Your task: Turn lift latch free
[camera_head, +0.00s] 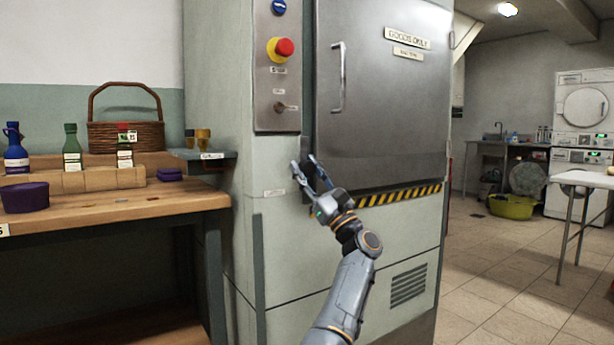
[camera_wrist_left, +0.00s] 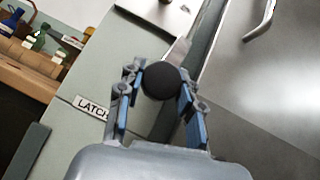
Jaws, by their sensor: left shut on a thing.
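My left gripper (camera_head: 306,172) is at the lower left edge of the metal lift door (camera_head: 385,110). In the left wrist view, its blue-padded fingers (camera_wrist_left: 158,98) are shut on the round black knob (camera_wrist_left: 162,80) of the latch. A flat metal piece shows just beyond the knob. A white label reading "LATCH" (camera_wrist_left: 91,107) is on the pale green panel to the left of the fingers. In the head view, the fingers mostly hide the knob. The lift door looks closed, with a vertical bar handle (camera_head: 338,78). My right gripper is not in view.
A control plate (camera_head: 277,75) with a red button (camera_head: 284,48) is above the gripper. A wooden bench (camera_head: 120,208) with bottles and a wicker basket (camera_head: 125,125) stands on the left. A yellow-black stripe (camera_head: 400,195) runs below the door. Tiled floor is open to the right.

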